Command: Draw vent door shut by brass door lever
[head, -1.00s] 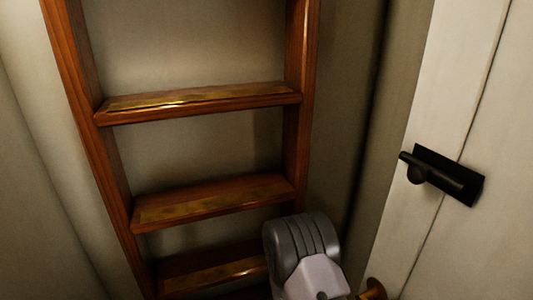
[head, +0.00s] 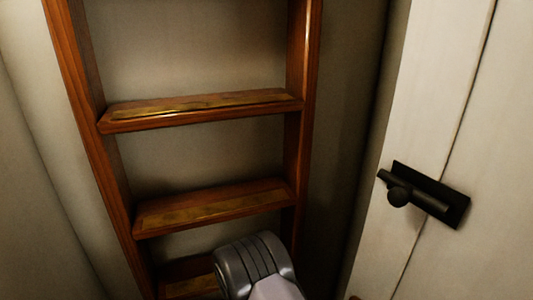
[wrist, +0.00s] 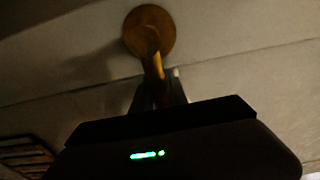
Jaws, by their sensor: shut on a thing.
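The brass door lever (wrist: 148,32) shows in the wrist view, a round brass rose with a handle coming down from it, on a pale panelled surface. My gripper (wrist: 162,88) is shut on the lever's handle; its dark body hides the lower end. In the head view only a sliver of brass shows at the bottom edge, beside my arm, and the gripper is out of sight. The pale door surface (head: 415,110) stands at the right in the head view. How far the vent door is open cannot be told.
A wooden ladder (head: 300,150) with brass-topped treads stands left of the pale door surface, close behind my arm. A black latch (head: 425,195) sticks out from the pale surface at the right. Plain walls close in on the left.

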